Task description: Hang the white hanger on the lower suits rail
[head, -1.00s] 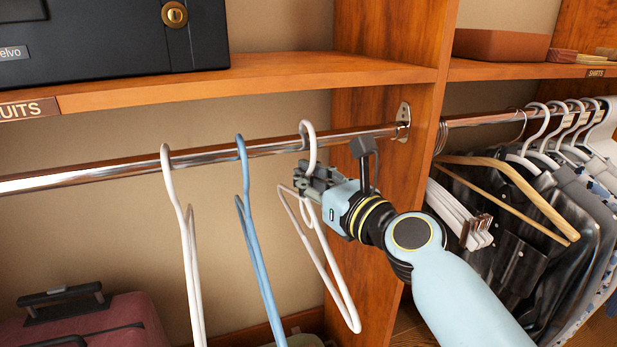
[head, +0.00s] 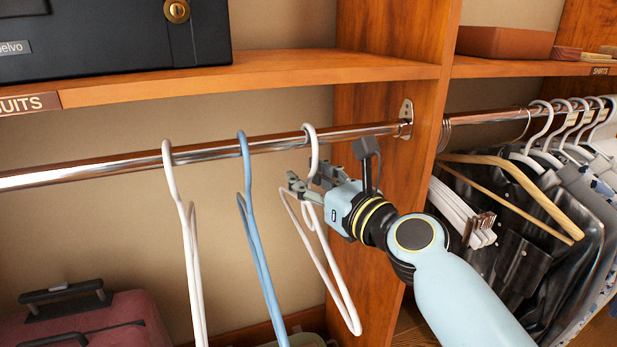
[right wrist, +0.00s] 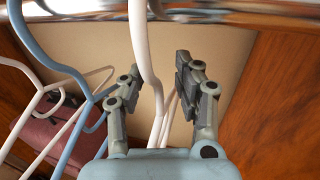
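A white hanger (head: 343,295) hangs at the right end of the chrome rail (head: 90,171) under the shelf marked SUITS. Its hook goes over the rail. My right gripper (head: 305,180) is open at the hanger's neck, just below the rail. In the right wrist view the white hanger (right wrist: 146,55) passes between the spread fingers (right wrist: 157,75), apart from the right finger; contact with the left one is unclear. My left gripper is not in view.
A blue hanger (head: 262,265) and another white hanger (head: 188,240) hang further left on the same rail. A wooden divider (head: 375,200) stands right of the gripper. Beyond it hang several garments (head: 540,215). A red suitcase (head: 125,315) stands below left.

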